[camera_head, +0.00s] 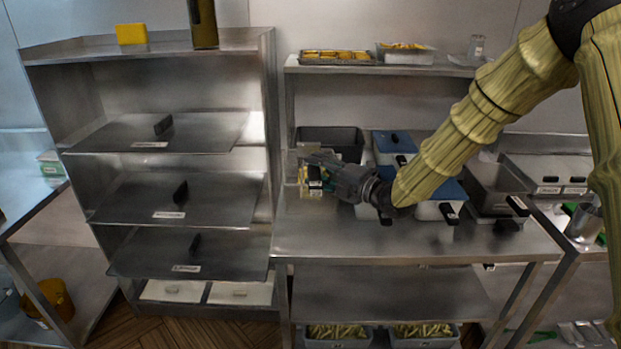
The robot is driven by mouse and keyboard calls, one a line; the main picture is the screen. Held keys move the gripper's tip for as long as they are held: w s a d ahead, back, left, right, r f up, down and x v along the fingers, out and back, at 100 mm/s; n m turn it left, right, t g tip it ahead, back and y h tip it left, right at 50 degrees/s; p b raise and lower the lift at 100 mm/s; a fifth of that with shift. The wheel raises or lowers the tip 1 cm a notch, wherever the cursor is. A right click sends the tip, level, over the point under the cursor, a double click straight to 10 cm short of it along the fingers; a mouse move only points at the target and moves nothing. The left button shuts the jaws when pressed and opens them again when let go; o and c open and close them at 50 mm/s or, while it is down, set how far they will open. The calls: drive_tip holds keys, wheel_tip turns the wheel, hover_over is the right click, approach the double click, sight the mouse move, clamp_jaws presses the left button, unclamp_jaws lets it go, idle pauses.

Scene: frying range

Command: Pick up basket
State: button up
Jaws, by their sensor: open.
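My gripper (318,174) reaches in from the right over the back left of the steel counter, its fingers pointing left. It is open, with nothing clearly held. A pale, see-through box-like thing (304,200) with small coloured items shows right behind and below the fingers; I cannot tell if they touch. Fryer-like units with blue lids (392,141) stand to the right of the gripper. Black handles (449,213) stick out at their front, and another handle (517,206) is at the dark open well (488,190) further right. No basket body shows clearly; my arm hides part of this area.
A steel rack (168,190) with black-handled panels stands on the left. A shelf (400,68) with trays of yellow food is above the counter (400,240). Bins of pale sticks (338,335) are below. The counter's front strip is mostly clear.

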drive_tip(key=shift+w+a, duration=0.15)
drive_tip(key=shift+a, duration=0.05)
clamp_jaws()
drive_tip(key=shift+r, duration=0.1)
drive_tip(key=shift+d+r+b, duration=0.1)
drive_tip(key=shift+r+b, duration=0.8)
drive_tip(key=shift+r, duration=0.75)
drive_tip(key=s+d+r+b, duration=0.1)
drive_tip(key=s+b, duration=0.3)
drive_tip(key=s, duration=1.1)
drive_tip(key=shift+s+d+r, duration=0.25)
drive_tip(key=shift+s+d, duration=0.15)
drive_tip(key=shift+d, duration=0.3)
